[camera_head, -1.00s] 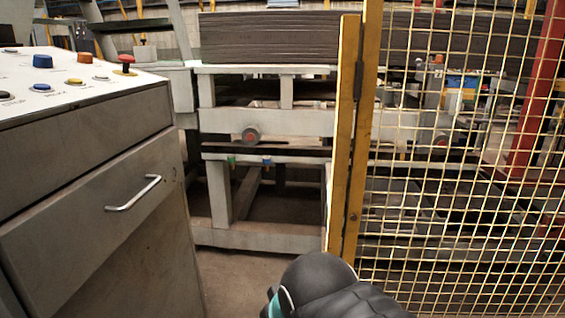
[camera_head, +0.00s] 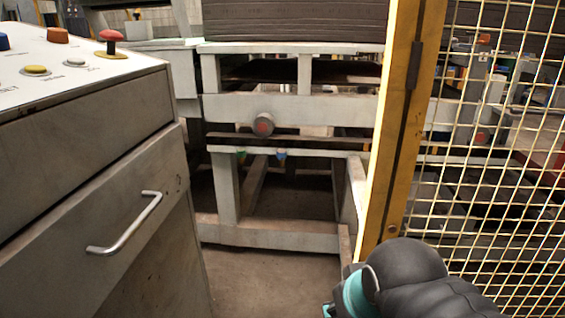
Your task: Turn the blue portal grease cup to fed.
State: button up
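A small blue cup (camera_head: 281,154) hangs under the lower rail of the grey steel frame (camera_head: 240,109), near the middle of the view. A small green cup (camera_head: 241,154) hangs to its left on the same rail. Both are too small to tell how they are turned. My arm shows at the bottom right, well nearer than the frame and apart from the cups. My gripper is outside the picture.
A grey control desk (camera_head: 85,140) with coloured buttons and a drawer handle (camera_head: 125,225) stands close on the left. A yellow post (camera_head: 408,110) with a wire mesh guard (camera_head: 500,180) stands on the right. Bare floor (camera_head: 265,275) lies between them.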

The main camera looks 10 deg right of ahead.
aim_at(281, 153)
jog(key=k, duration=0.65)
jog(key=u, duration=0.2)
jog(key=i, duration=1.6)
jog(key=z, duration=0.7)
